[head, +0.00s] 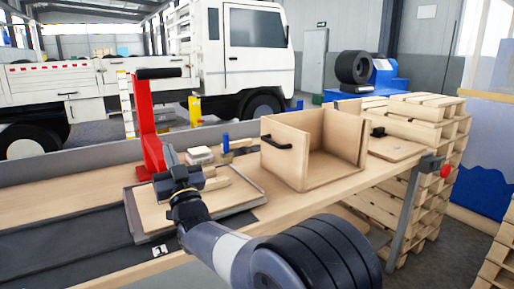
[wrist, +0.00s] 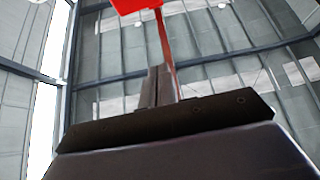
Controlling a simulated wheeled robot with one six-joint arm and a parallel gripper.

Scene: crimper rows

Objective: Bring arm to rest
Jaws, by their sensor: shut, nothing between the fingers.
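My arm reaches from the lower right over the workbench (head: 90,205) in the head view. Its end, my gripper (head: 168,183), is above the grey-rimmed tray, close to the red crimper (head: 147,125) with its black handle. In the wrist view my gripper (wrist: 159,72) points up toward the roof, its two fingers together with nothing between them. Part of a red thing (wrist: 135,5) shows at the top of that view, beyond the fingers. In the head view the fingertips are too small to make out well.
The tray (head: 262,199) holds a wooden board. An open wooden box (head: 285,160) with a black handle stands to its right. A blue-topped item (head: 226,143) and small blocks (head: 200,155) stand behind. Stacked pallets (head: 440,135) are at the right, a white truck (head: 245,50) behind.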

